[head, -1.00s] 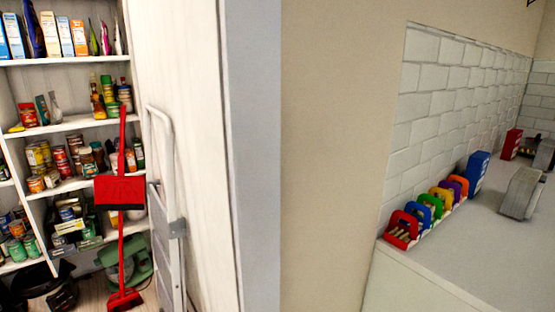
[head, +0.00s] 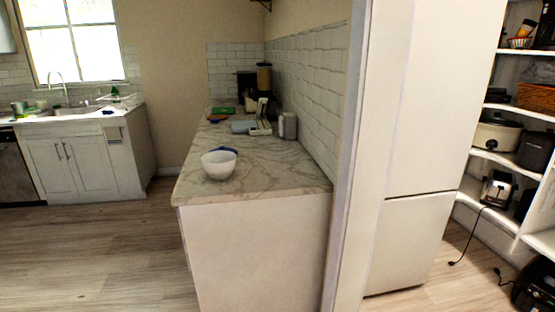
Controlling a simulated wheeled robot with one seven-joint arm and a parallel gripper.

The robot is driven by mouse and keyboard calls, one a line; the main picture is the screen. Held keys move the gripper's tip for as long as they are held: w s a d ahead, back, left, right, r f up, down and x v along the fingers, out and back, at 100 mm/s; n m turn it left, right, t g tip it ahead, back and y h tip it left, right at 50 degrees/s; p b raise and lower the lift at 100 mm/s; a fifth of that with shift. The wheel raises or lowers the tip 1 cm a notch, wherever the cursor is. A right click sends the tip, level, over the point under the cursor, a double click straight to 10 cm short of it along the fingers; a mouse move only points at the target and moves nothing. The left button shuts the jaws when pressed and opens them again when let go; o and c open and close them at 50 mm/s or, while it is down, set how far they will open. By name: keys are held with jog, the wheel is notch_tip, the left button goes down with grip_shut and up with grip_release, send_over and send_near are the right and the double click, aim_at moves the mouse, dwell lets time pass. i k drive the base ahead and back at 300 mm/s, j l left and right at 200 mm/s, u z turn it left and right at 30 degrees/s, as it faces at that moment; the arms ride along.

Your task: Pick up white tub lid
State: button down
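I cannot make out a white tub lid in the head view. A white bowl or tub (head: 219,166) stands near the front end of a marble-topped counter (head: 265,182). A small dark blue item (head: 228,150) shows just behind its rim. A flat pale blue-grey item (head: 242,127) lies farther back on the counter, too small to identify. My gripper is not in view.
A white fridge (head: 425,150) stands right of the wall edge. Shelves at the far right hold a slow cooker (head: 498,135), a toaster (head: 497,189) and a basket (head: 536,97). A sink cabinet (head: 80,158) is at the left. The wooden floor (head: 100,250) is clear at the left.

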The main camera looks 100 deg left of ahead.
aim_at(222, 148)
jog(key=u, duration=3.05)
